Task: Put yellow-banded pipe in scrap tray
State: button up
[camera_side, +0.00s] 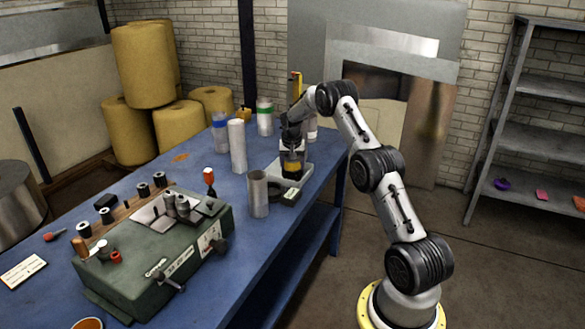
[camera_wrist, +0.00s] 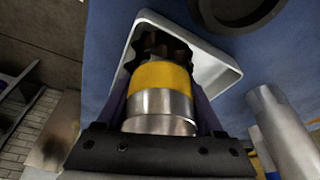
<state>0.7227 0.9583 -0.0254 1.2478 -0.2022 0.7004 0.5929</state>
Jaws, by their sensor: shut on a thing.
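The yellow-banded pipe (camera_side: 292,167) is held in my gripper (camera_side: 291,154), roughly upright, at the right part of the blue bench. In the wrist view its silver body and yellow band (camera_wrist: 163,76) sit between my two fingers, which are closed on its sides. A dark, jagged-edged shape shows beyond the band; I cannot tell whether it is the pipe's end. A pale tray (camera_side: 303,173), seemingly the scrap tray, lies under the pipe, and its white rim (camera_wrist: 226,68) shows around it in the wrist view. I cannot tell whether the pipe touches the tray floor.
A plain grey pipe (camera_side: 258,193), a tall white pipe (camera_side: 238,146), a blue-banded pipe (camera_side: 220,132) and a green-banded pipe (camera_side: 264,116) stand nearby. A dark ring (camera_side: 283,193) lies in front of the tray. A green machine (camera_side: 160,255) fills the bench's near left.

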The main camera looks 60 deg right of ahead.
jog(key=o, duration=1.2)
jog(key=shift+f, duration=0.1)
